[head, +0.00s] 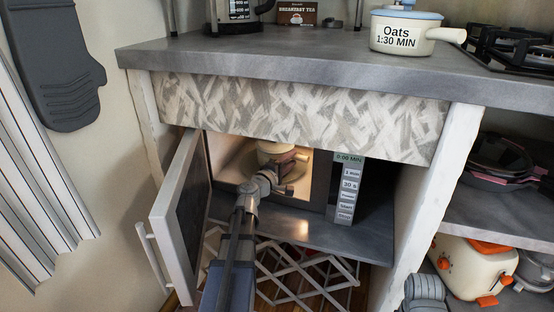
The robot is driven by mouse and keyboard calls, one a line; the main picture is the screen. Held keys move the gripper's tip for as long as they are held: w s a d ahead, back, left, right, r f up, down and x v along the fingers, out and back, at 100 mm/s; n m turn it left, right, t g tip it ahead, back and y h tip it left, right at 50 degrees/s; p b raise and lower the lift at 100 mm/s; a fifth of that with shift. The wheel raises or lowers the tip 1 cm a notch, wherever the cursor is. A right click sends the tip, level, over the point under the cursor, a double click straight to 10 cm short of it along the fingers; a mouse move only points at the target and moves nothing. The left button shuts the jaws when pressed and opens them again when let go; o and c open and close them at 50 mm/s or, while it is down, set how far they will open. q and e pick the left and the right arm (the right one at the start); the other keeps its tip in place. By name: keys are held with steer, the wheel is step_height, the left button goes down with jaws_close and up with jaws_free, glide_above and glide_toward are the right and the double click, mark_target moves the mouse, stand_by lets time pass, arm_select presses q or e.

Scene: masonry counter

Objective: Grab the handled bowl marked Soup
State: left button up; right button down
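A cream handled bowl (275,148) sits inside the open microwave in the shelf under the counter. Its front is largely hidden by my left gripper, and I cannot read any marking on it. My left gripper (289,172) reaches into the microwave, right in front of the bowl and close to its handle. I cannot tell whether its fingers are closed on the handle. Another cream handled bowl (400,32) with a blue lid stands on the counter, marked "Oats 1:30 MIN".
The microwave door (182,220) stands open on the left of my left arm. The microwave's button panel (348,190) is on the right. A grey counter (250,58) overhangs above. A cream toaster (474,268) sits on the lower right shelf. A stove (510,45) is at the upper right.

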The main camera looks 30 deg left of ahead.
arm_select(q)
jaws_close()
stand_by(1.0)
